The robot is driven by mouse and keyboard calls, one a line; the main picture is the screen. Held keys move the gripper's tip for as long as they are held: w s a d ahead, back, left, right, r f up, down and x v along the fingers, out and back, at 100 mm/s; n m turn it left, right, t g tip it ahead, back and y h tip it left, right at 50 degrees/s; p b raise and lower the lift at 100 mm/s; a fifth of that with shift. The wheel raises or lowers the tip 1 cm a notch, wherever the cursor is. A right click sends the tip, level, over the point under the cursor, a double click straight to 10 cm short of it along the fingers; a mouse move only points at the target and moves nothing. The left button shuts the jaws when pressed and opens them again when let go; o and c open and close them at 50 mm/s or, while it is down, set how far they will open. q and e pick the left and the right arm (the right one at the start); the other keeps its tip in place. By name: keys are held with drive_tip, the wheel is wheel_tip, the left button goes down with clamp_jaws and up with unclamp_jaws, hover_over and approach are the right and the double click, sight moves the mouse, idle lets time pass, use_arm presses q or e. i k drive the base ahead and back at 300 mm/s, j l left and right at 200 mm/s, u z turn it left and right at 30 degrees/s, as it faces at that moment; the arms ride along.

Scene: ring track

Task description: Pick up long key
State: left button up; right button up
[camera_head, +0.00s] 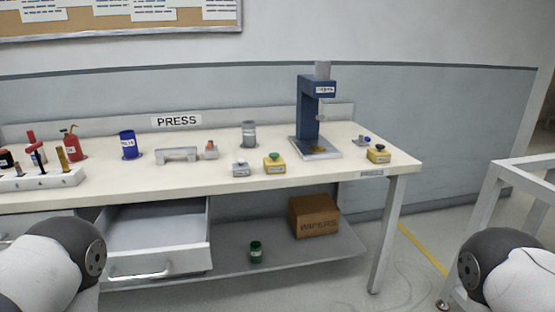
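I cannot pick out a long key for certain at this distance. A white rack (40,183) at the left end of the workbench holds several upright tools. They include a red-handled tool (32,138) and a yellow piece (62,160); their exact kinds are too small to tell. A blue press (306,107) stands at the right of the bench, with a small brass-coloured piece (318,149) on its base. Neither gripper is in view; only rounded parts of my arms show at the lower left and lower right.
The cream workbench (225,180) also bears a blue cup (128,145), a grey cylinder (249,133), a grey bracket (177,155) and yellow button boxes (274,163). A drawer (160,262) stands open below. A brown box (314,216) and green can (256,252) sit on the lower shelf.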

sight(34, 148)
drive_tip(key=u, duration=1.5)
drive_tip(key=i+j+z, duration=0.15)
